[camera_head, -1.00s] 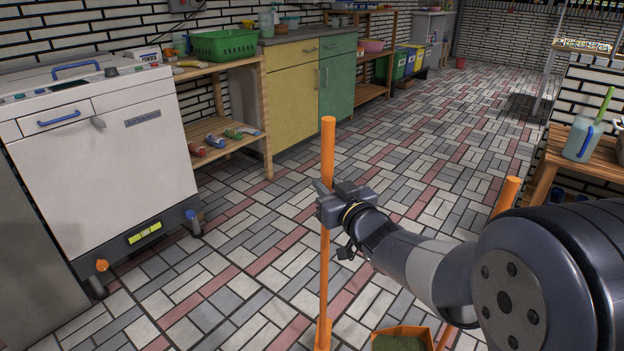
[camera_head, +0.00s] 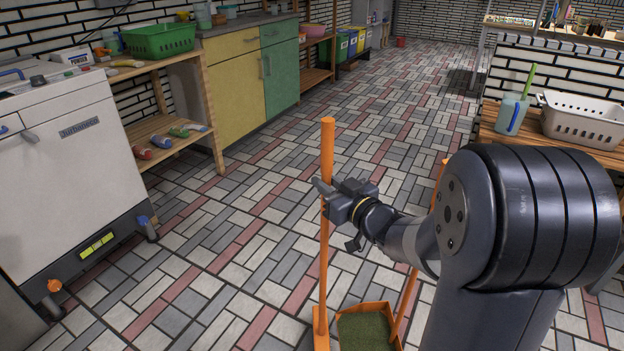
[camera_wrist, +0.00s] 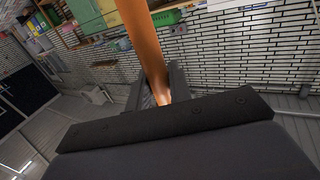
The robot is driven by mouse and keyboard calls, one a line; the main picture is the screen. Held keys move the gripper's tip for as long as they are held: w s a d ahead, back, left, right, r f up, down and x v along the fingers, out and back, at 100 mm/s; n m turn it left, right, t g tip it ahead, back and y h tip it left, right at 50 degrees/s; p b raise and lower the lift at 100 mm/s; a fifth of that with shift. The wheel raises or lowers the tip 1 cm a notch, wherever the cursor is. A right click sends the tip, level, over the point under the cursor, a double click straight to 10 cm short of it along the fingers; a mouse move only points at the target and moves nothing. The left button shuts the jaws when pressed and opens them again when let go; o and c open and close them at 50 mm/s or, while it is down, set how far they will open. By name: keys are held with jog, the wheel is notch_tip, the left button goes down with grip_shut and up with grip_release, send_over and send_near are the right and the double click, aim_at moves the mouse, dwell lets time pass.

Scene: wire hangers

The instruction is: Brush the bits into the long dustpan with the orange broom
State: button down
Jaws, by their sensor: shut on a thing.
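The orange broom (camera_head: 325,255) stands upright in the head view, its handle running from above my gripper down to the floor. My gripper (camera_head: 328,192) is shut on the upper part of the handle. In the wrist view the handle (camera_wrist: 143,40) passes between the fingers of my gripper (camera_wrist: 158,90). The long-handled dustpan (camera_head: 372,308) is on the floor just right of the broom's foot. It has orange walls and a green, grainy-looking inside. Its handle (camera_head: 407,305) rises behind my arm. The broom's lower end is partly cut off by the frame. I cannot make out separate bits on the floor.
A white machine (camera_head: 70,160) and a wooden shelf (camera_head: 165,148) with small items stand at left. Yellow and green cabinets (camera_head: 245,80) are behind. A wooden table (camera_head: 545,145) with a white basket (camera_head: 582,120) is at right. The tiled middle floor is clear.

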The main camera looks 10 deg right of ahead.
jog(key=s+d+p, duration=0.1)
jog(key=d+p, duration=0.3)
jog(key=d, duration=1)
notch_tip(320, 180, up, 6)
jog(key=p, duration=0.5)
jog(key=shift+s+d, duration=0.15)
jog(key=shift+d, duration=0.15)
jog(key=shift+r, duration=0.1)
dwell(0.6)
